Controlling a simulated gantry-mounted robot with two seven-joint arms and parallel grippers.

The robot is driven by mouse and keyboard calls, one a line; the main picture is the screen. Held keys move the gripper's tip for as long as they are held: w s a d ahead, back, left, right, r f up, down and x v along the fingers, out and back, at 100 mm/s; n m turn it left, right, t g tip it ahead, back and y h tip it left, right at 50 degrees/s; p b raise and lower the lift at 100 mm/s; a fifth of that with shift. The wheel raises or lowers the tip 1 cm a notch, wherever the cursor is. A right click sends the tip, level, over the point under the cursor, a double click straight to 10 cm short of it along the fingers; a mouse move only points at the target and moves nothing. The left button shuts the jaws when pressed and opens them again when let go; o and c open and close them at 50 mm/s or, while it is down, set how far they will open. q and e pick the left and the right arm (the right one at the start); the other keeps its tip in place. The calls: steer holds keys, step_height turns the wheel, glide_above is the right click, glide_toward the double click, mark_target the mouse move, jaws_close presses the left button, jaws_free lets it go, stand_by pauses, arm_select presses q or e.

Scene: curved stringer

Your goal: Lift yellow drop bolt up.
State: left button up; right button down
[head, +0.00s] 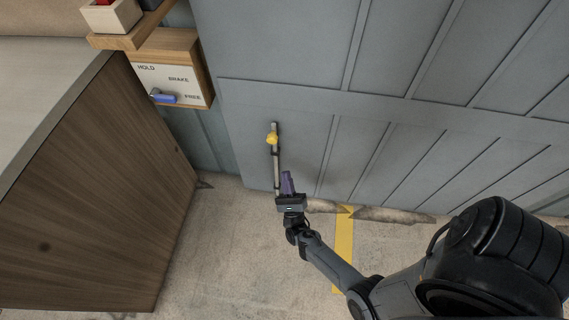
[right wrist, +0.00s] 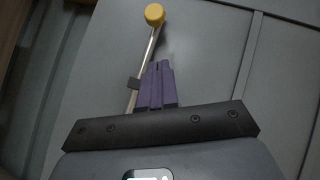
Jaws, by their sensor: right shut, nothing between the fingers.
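The yellow drop bolt has a yellow knob (head: 272,138) at the upper part of a thin metal rod (head: 277,170), which runs down the grey panel's lower left part. In the right wrist view the yellow knob (right wrist: 154,14) is at the top, with the rod (right wrist: 146,58) slanting down to the left behind my fingers. My right gripper (head: 287,175) is shut and empty, its purple fingers just right of the rod and below the knob. The fingers also show in the right wrist view (right wrist: 161,68), apart from the knob. My left gripper is not in view.
The grey panelled door (head: 400,110) fills the back. A wooden cabinet (head: 100,190) stands at the left. A HOLD/BRAKE/FREE box (head: 170,75) with a blue lever (head: 163,98) hangs above it. Bare floor (head: 230,250) with a yellow stripe (head: 344,250) lies in front.

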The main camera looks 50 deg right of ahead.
steer(key=v, duration=0.3)
steer(key=shift+s+f, duration=0.15)
steer(key=shift+f, duration=0.05)
stand_by(0.3)
